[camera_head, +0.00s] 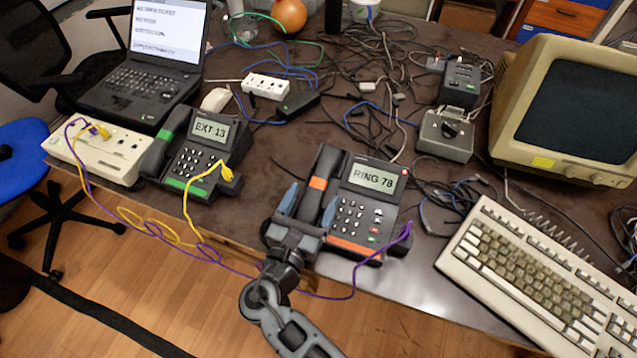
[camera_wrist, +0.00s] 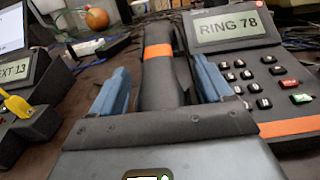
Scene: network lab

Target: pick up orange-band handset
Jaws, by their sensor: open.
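The orange-band handset (camera_head: 318,183) is dark grey with an orange band and rests on the left side of its desk phone (camera_head: 362,203), whose screen reads RING 78. My gripper (camera_head: 307,204) is open, with its blue fingers on either side of the handset's lower part. In the wrist view, the handset (camera_wrist: 160,66) stands between the two spread fingers of my gripper (camera_wrist: 160,92), with gaps visible on both sides. The wrist view also shows the phone's screen and keypad (camera_wrist: 265,75) to the right. The handset's near end is hidden behind my gripper body.
A green-band phone (camera_head: 197,155) reading EXT 13 stands to the left. A purple cable (camera_head: 358,268) plugs into the RING 78 phone's right side and hangs below the table edge. A keyboard (camera_head: 540,275) and beige monitor (camera_head: 570,110) stand right. Tangled cables (camera_head: 375,60) cover the table behind.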

